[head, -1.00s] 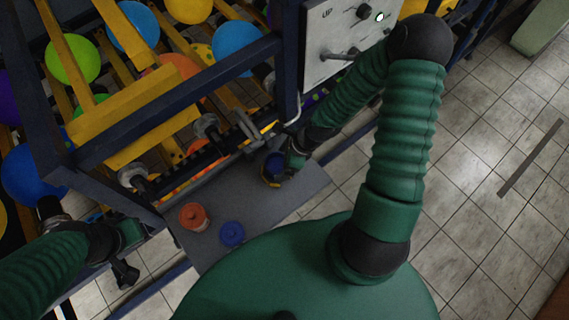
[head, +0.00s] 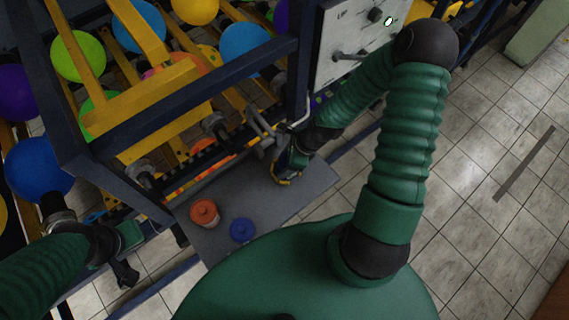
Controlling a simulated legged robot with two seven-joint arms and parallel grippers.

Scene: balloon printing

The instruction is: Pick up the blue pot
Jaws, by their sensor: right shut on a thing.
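My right gripper (head: 284,174) is at the far right part of the grey shelf, shut on the blue pot. The pot is almost wholly hidden by the gripper, and I cannot tell whether it is clear of the shelf. A blue lid (head: 243,230) lies at the shelf's near edge. An orange pot (head: 204,213) stands left of the lid. My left gripper (head: 127,272) hangs at the lower left, off the shelf and away from the pots; its finger opening is not clear.
The grey shelf (head: 262,198) is bare between the lid and my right gripper. Behind it stands the blue and yellow machine frame (head: 180,112) with rollers and balloons. A grey control panel (head: 345,45) is beyond my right arm. Tiled floor lies to the right.

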